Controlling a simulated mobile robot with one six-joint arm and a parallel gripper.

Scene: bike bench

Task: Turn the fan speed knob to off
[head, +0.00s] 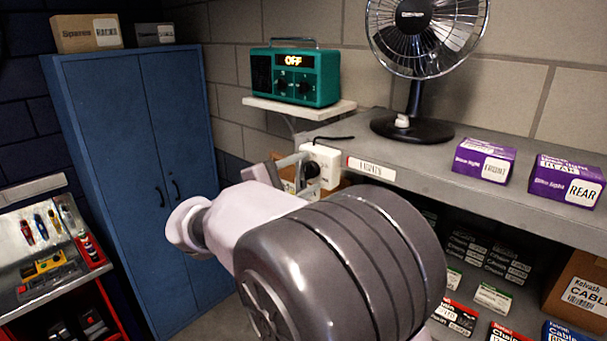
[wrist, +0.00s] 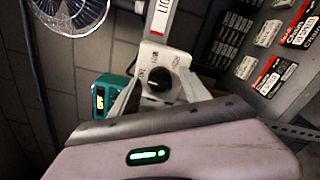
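The fan speed knob (wrist: 159,80) is black and round, on a white control box (head: 322,158) at the shelf's front edge. The box also shows in the wrist view (wrist: 175,58), with dark markings around the knob; I cannot read the knob's setting. My gripper (wrist: 160,84) is open in front of the box, one finger on each side of the knob, with gaps visible. In the head view my gripper (head: 290,170) and arm partly cover the box and knob. The fan (head: 417,30), with a metal cage and black base, stands on the shelf above.
A teal radio (head: 295,77) reading OFF sits on a small white ledge. Purple light boxes (head: 484,160) stand on the grey shelf (head: 430,170). Several boxed parts lie below it. A blue cabinet (head: 140,170) and a tool board (head: 45,240) are at the left.

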